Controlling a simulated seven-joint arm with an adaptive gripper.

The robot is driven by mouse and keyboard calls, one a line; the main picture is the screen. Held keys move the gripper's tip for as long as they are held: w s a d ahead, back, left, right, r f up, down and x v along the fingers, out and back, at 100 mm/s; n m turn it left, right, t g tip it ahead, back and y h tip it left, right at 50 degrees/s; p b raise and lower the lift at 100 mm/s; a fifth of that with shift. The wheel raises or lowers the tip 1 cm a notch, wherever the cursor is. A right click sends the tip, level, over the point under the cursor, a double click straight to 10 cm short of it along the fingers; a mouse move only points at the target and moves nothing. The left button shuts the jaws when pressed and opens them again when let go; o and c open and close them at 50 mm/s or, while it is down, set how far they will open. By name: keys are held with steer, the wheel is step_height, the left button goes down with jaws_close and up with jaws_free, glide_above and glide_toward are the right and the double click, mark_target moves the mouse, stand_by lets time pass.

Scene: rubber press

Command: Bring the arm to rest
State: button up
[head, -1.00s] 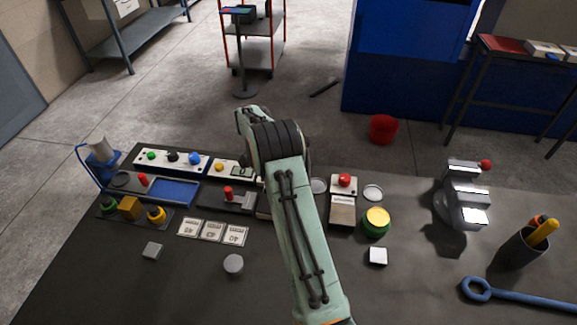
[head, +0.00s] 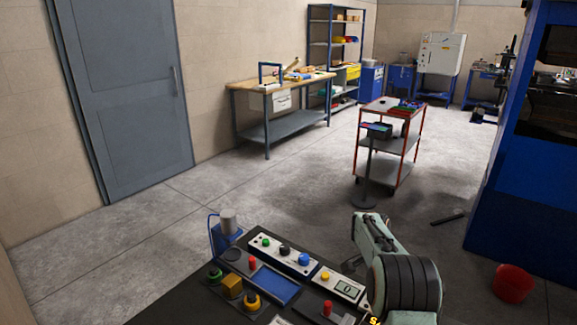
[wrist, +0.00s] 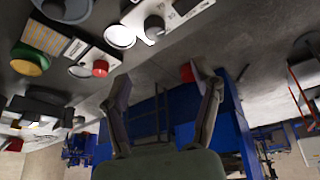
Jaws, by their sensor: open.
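My arm (head: 405,285) rises into the lower right of the head view, folded at a dark ribbed joint. My gripper is not clearly seen there. In the wrist view my gripper (wrist: 160,82) has its two fingers spread wide apart with nothing between them.
A control panel with coloured buttons (head: 285,252) and a blue tray (head: 272,284) lie left of my arm. The wrist view shows a yellow-green knob (wrist: 28,58) and a red button (wrist: 100,68). A red bucket (head: 512,283) stands on the floor by a blue machine (head: 515,205).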

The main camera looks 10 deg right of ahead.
steer(key=a+r+t, duration=0.2)
steer(key=a+r, duration=0.1)
steer(key=r, duration=0.5)
steer(key=a+r+t, duration=0.1)
steer(key=a+r, duration=0.1)
steer(key=r, duration=0.5)
steer(key=s+a+r+n+t, duration=0.1)
steer(key=s+a+r+n, duration=0.2)
steer(key=s+a+r, duration=0.35)
steer(key=s+a+f+n+g+y, duration=0.1)
steer(key=s+a+f+n, duration=0.2)
steer(key=s, duration=0.6)
steer(key=s+a+f+n+g+y, duration=0.2)
steer(key=s+a+f+n, duration=0.2)
steer(key=s, duration=0.6)
steer(key=s+a+f+n+g+y, duration=0.2)
steer(key=s+a+f+n, duration=0.2)
steer(key=s, duration=0.5)
steer(key=shift+s+a+f+n, duration=0.2)
steer(key=shift+a+f+n, duration=0.05)
steer(key=shift+a+n, duration=0.35)
